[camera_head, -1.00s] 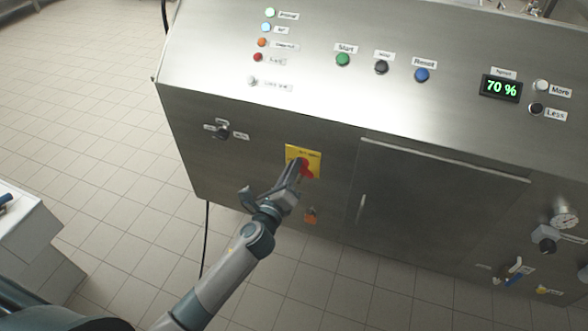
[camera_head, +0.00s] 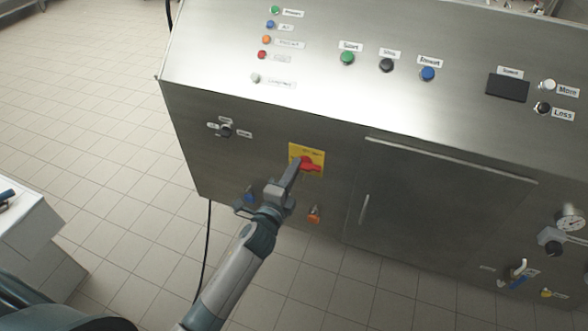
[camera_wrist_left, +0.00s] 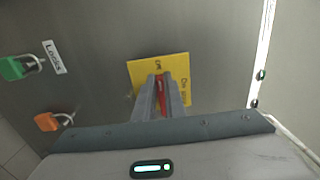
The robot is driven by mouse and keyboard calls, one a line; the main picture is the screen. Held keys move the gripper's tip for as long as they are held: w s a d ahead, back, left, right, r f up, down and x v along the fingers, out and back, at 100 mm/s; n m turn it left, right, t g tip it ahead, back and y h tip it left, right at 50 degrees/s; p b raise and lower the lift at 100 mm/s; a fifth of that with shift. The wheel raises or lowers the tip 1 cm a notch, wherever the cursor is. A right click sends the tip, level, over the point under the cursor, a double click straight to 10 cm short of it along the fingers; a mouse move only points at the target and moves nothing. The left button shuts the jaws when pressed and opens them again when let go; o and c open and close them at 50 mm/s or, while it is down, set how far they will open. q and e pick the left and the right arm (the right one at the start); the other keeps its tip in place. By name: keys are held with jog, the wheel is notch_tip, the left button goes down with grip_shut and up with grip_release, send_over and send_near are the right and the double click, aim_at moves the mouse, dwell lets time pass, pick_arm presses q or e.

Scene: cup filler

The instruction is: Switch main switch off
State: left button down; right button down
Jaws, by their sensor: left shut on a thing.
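The main switch is a red rotary handle (camera_head: 309,164) on a yellow plate (camera_head: 318,155) on the front of the steel machine. In the head view the handle lies close to horizontal. My left gripper (camera_head: 296,166) reaches it from below and is shut on the red handle. In the left wrist view the fingers (camera_wrist_left: 160,88) stand on both sides of the red handle (camera_wrist_left: 161,82), over the yellow plate (camera_wrist_left: 144,68). The fingers hide part of the handle and the plate's print. The speed display (camera_head: 508,88) is dark. My right gripper is not in view.
Start (camera_head: 347,58), stop (camera_head: 386,65) and reset (camera_head: 428,74) buttons sit on the sloped panel above. A small selector (camera_head: 225,131) is left of the switch. An orange padlock (camera_head: 314,215) hangs below. A cabinet door with a handle (camera_head: 364,209) is to the right.

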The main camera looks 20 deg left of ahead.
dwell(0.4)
pick_arm(q)
jog(key=c, duration=1.8)
grip_release()
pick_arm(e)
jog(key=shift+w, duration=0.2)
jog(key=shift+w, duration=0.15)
